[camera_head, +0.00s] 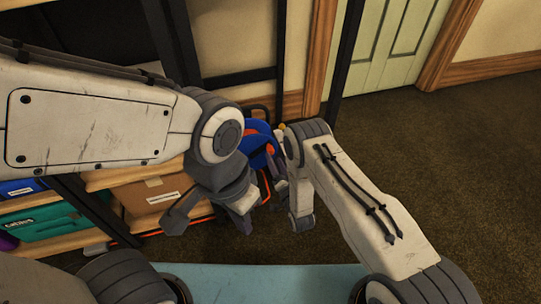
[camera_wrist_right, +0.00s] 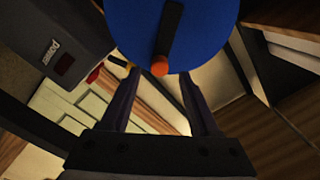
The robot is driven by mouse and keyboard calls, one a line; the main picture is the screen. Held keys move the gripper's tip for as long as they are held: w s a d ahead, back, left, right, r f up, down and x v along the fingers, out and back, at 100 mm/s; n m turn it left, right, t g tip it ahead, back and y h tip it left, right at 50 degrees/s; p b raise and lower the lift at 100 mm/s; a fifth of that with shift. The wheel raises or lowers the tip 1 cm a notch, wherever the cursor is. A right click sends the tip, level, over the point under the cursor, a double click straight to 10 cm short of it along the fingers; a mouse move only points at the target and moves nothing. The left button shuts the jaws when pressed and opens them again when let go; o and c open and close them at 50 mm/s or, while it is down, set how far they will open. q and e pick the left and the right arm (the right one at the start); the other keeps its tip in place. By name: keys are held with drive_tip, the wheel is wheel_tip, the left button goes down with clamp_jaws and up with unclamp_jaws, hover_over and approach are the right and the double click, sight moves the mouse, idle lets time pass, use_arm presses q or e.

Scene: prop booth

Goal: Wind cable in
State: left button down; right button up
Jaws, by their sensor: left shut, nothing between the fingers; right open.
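The cable reel (camera_head: 259,138) is blue with orange parts and stands by the shelf, partly hidden by my left arm in the head view. In the right wrist view the reel's blue disc (camera_wrist_right: 205,38) fills the top middle, with a dark crank arm ending in an orange knob (camera_wrist_right: 160,68). My right gripper (camera_wrist_right: 160,76) is open, its fingers on either side of the knob; I cannot tell whether they touch it. An orange cable (camera_head: 150,233) runs along the floor by the shelf. My left gripper (camera_head: 243,216) is shut and empty, in front of the reel.
A wooden shelf at left holds a cardboard box (camera_head: 150,194), a green case (camera_head: 45,222) and a blue case (camera_head: 22,187). A black upright (camera_head: 345,55) stands near the pale green door (camera_head: 395,40). Brown carpet (camera_head: 470,160) at right is clear.

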sight(270, 152)
drive_tip(key=b+x, duration=0.1)
drive_tip(key=x, duration=0.3)
drive_tip(key=shift+w+f+b, duration=0.1)
drive_tip(key=shift+w+b, duration=0.05)
drive_tip(key=shift+b, duration=0.25)
drive_tip(key=shift+w+a, duration=0.25)
drive_tip(key=shift+w, duration=0.3)
clamp_jaws()
drive_tip(key=shift+s, duration=0.1)
idle(0.5)
